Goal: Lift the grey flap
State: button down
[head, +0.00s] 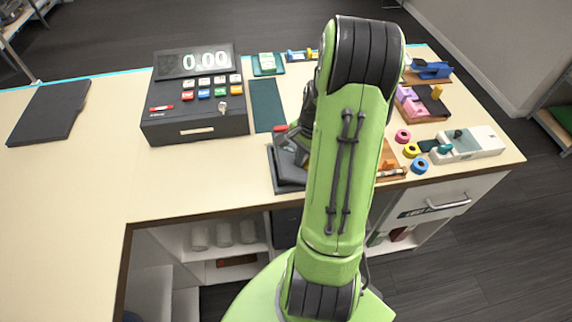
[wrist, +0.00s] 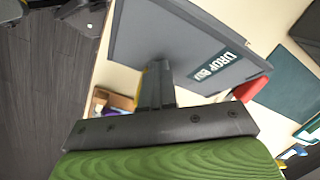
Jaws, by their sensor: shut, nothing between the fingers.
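A grey box (head: 288,172) stands on the counter near its front edge, largely hidden behind my arm in the head view. In the wrist view its broad grey flap (wrist: 165,35) fills the upper middle and carries a dark label (wrist: 216,66) reading "DROP" and a second, less clear word. My gripper (wrist: 158,82) is shut and empty, its fingertips over or against the grey panel's near side; I cannot tell if they touch. In the head view the gripper is mostly hidden behind my green arm. A red part (wrist: 250,88) shows beside the flap's right corner.
A dark cash register (head: 195,95) stands left of the box, with a dark green mat (head: 267,105) between. A flat dark panel (head: 48,112) lies far left. Coloured rings (head: 411,150) and a pale device (head: 470,145) lie right. The left counter is mostly clear.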

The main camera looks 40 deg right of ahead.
jog(key=shift+m+g+h, duration=0.6)
jog(key=shift+m+h, duration=0.1)
jog(key=shift+m, duration=0.1)
jog(key=s+d, duration=0.4)
jog(key=d, duration=0.1)
jog(key=shift+s+d+f, duration=0.1)
jog(key=shift+s+f, duration=0.1)
jog(key=shift+f, duration=0.05)
jog(key=shift+r, duration=0.1)
jog(key=shift+r+p, duration=0.25)
jog(key=shift+p, duration=0.05)
jog(key=shift+d+r+p, duration=0.95)
jog(key=shift+d+p, duration=0.05)
jog(key=shift+d, duration=0.1)
notch_tip(320, 180, up, 6)
jog(key=p, duration=0.4)
jog(key=shift+a+r, duration=0.15)
jog(key=shift+a, duration=0.1)
jog(key=shift+s, duration=0.1)
